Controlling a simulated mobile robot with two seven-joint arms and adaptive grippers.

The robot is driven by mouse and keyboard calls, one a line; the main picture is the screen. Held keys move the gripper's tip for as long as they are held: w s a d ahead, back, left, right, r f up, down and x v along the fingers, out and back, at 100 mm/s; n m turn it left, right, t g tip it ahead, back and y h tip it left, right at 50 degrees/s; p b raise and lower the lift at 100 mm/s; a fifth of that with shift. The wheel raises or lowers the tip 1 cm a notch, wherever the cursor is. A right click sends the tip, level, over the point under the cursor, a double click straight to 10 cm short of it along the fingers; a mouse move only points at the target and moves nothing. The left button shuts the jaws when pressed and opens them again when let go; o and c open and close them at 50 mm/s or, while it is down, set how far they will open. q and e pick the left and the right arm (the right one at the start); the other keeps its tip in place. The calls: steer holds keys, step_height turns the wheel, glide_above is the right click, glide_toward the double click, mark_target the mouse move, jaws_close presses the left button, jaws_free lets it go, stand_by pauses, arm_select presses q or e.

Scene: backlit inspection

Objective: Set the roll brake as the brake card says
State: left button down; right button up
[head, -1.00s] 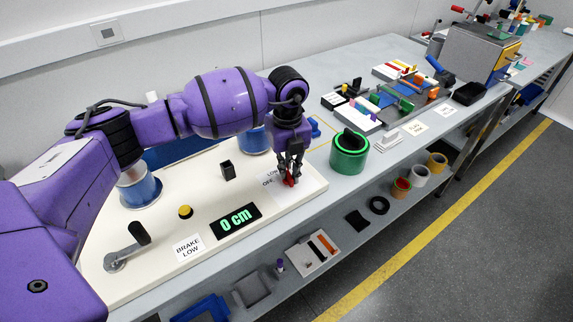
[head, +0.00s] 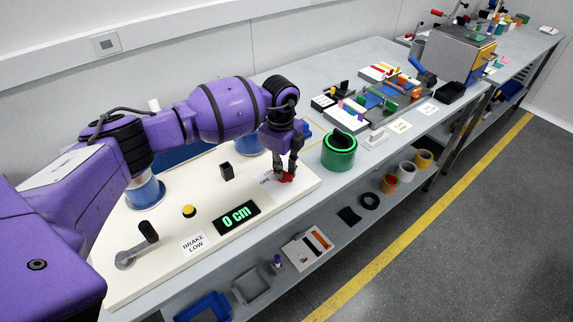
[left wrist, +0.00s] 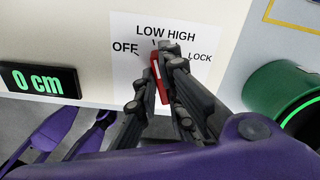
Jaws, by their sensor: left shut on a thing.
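My left gripper (left wrist: 164,65) is shut on the red knob (left wrist: 159,80) of the roll brake, with one finger on each side. In the head view the red knob (head: 288,177) shows low between the fingers. Its white dial plate (left wrist: 125,30) reads OFF, LOW, HIGH and LOCK. The knob's upper end lies below the word LOW; the fingers partly hide it, so its exact setting is hard to tell. The brake card (head: 194,244) on the white board reads "BRAKE LOW".
A black display (head: 236,217) reads 0 cm. A yellow button (head: 189,211), a crank (head: 137,246) and a black post (head: 227,172) stand on the white board (head: 165,265). A green-rimmed container (head: 339,151) stands close to the right of my gripper.

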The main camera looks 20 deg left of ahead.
arm_select(q)
steer(key=shift+r, duration=0.1)
stand_by(0.3)
steer(key=c, duration=1.9)
jaws_free()
steer(key=shift+o, duration=0.2)
step_height(320, 180, up, 12)
